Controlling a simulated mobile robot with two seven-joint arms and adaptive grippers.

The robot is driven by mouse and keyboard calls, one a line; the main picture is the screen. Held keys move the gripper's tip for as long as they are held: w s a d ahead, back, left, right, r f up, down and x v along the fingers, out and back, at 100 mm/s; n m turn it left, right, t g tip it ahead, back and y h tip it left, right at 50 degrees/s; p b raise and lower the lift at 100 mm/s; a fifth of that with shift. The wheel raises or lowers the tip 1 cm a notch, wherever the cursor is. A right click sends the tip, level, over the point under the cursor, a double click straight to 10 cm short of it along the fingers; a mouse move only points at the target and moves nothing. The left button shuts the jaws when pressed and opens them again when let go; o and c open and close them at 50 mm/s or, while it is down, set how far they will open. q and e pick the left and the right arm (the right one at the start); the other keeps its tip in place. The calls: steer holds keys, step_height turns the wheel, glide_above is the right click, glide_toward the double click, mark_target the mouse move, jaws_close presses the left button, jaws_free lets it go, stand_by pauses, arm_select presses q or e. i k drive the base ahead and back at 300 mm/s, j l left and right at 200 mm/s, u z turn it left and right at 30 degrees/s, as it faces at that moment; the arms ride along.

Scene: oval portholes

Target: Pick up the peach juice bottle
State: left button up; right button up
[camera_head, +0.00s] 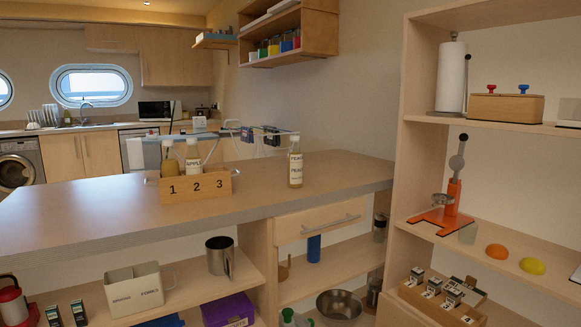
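The peach juice bottle (295,168) stands upright on the wooden counter (120,214), right of a wooden caddy. It has a pale cap and a white label on which "PEAC" can be read. The caddy (216,187) has its front marked 1, 2 and 3. A bottle labelled "APPLE" (193,158) stands in it, with another bottle (167,153) to its left; their lower parts are hidden by the caddy front. Neither of my grippers is in view.
Shelves under the counter hold a metal mug (219,257), a bowl (339,305) and a utensil box (134,289). A tall shelf unit (418,130) stands at the right. The counter around the peach bottle is clear. A drying rack (262,134) stands behind.

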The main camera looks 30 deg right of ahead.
mark_target(295, 160)
steer(key=i+l+z, duration=0.65)
steer(key=i+l, duration=0.15)
steer(key=i, duration=0.2)
